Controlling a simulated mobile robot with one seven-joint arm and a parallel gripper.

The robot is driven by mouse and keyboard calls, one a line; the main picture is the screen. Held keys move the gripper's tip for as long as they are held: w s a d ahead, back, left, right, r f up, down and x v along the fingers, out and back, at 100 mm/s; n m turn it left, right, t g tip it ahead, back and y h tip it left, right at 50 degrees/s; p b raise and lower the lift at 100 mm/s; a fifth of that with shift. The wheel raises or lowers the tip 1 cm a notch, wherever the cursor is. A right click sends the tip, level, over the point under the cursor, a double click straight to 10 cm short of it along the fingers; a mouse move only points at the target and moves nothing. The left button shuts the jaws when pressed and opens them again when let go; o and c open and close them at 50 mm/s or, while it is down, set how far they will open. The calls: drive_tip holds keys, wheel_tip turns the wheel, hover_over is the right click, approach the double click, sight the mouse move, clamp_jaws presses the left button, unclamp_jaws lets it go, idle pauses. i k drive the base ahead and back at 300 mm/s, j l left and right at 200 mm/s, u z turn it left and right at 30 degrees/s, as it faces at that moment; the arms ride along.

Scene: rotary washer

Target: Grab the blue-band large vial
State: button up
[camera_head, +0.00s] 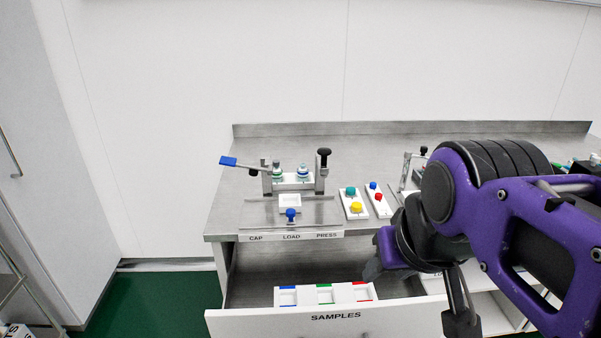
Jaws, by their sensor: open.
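I cannot make out the blue-band large vial for certain. A small blue-topped piece (302,172) and a green-topped piece (276,170) stand in the metal fixture on the bench; they are too small to identify. In the open SAMPLES drawer (255,325) lies a white tray (325,294) with blue, green and red marked sections. The blue section is at its left, and no vial is clearly visible in it. My gripper (415,292) is open, with its fingers apart, over the right part of the drawer, to the right of the tray. The arm hides what lies behind it.
The steel bench (225,205) carries the CAP, LOAD, PRESS station with a blue-handled lever (228,161). White pads with coloured knobs (354,204) stand right of it. More equipment at the right is partly behind my arm. The drawer's left part is clear.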

sight(302, 173)
drive_tip(key=i+j+u, duration=0.1)
drive_tip(key=j+u, duration=0.4)
drive_tip(key=i+j+u, duration=0.1)
drive_tip(key=j+u, duration=0.35)
drive_tip(key=i+j+u, duration=0.2)
drive_tip(key=u, duration=0.3)
drive_tip(key=i+j+u, duration=0.3)
drive_tip(key=u, duration=0.2)
drive_tip(key=i+j+z, duration=0.15)
drive_tip(key=i+z, duration=0.15)
drive_tip(key=i+j+z, duration=0.3)
drive_tip(key=i, duration=0.15)
drive_tip(key=i+z, duration=0.15)
drive_tip(key=z, duration=0.25)
drive_tip(key=i+z, duration=0.15)
drive_tip(key=z, duration=0.25)
drive_tip(key=i+z, duration=0.15)
drive_tip(key=z, duration=0.3)
drive_tip(key=i+z, duration=0.15)
drive_tip(key=z, duration=0.25)
drive_tip(key=i+j+z, duration=0.15)
drive_tip(key=z, duration=0.25)
drive_tip(key=i+j+z, duration=0.15)
drive_tip(key=z, duration=0.3)
drive_tip(key=i+j+z, duration=0.1)
drive_tip(key=j+z, duration=0.15)
drive_tip(key=z, duration=0.15)
drive_tip(key=j+z, duration=0.25)
drive_tip(key=z, duration=0.15)
drive_tip(key=i, duration=0.05)
